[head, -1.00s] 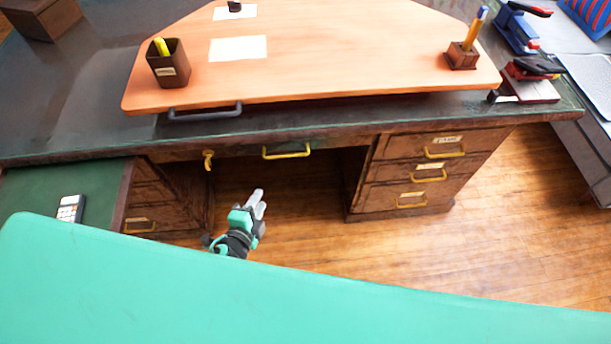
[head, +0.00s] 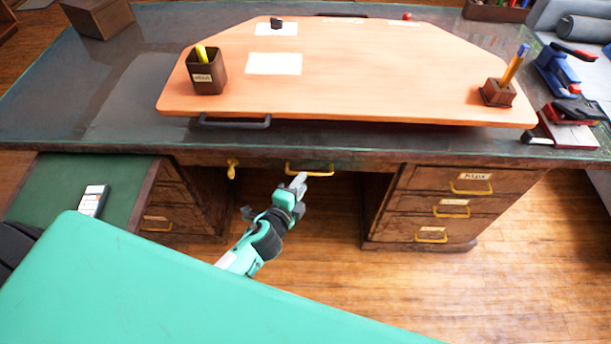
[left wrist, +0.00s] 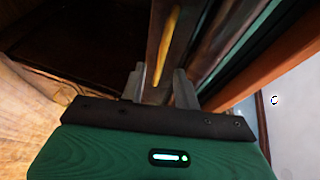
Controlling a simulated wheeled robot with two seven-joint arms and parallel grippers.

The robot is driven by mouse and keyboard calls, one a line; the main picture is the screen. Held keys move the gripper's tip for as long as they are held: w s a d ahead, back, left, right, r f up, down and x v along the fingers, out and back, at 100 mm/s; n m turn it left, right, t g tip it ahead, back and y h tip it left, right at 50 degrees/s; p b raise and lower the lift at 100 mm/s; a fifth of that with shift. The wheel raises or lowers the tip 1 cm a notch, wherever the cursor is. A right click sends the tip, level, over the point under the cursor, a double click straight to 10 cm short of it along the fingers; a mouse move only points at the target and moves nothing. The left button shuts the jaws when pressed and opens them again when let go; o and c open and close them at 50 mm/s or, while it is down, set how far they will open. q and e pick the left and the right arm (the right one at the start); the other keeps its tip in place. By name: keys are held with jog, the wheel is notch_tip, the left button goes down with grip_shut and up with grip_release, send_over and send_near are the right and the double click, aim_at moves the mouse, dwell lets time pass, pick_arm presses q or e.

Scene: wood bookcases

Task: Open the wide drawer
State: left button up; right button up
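The wide drawer (head: 262,163) is the shallow centre drawer under the desk top, and it looks closed. Its yellow bar handle (head: 309,170) is in the middle of its front. My left gripper (head: 297,182) is just in front of and below this handle. In the left wrist view the gripper's two fingers (left wrist: 160,88) are spread apart, and the yellow handle (left wrist: 166,45) shows lengthwise in the gap ahead of them. I cannot tell whether a finger touches it. My right gripper is not in view.
A side stack of drawers (head: 432,205) stands right of the knee space. A yellow key-like piece (head: 232,169) hangs left of the handle. A green pull-out board (head: 75,185) with a phone-like object (head: 93,200) juts out at left. A raised orange board (head: 350,75) covers the desk top.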

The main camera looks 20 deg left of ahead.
pick_arm(q)
jog(key=shift+x, duration=1.95)
grip_shut()
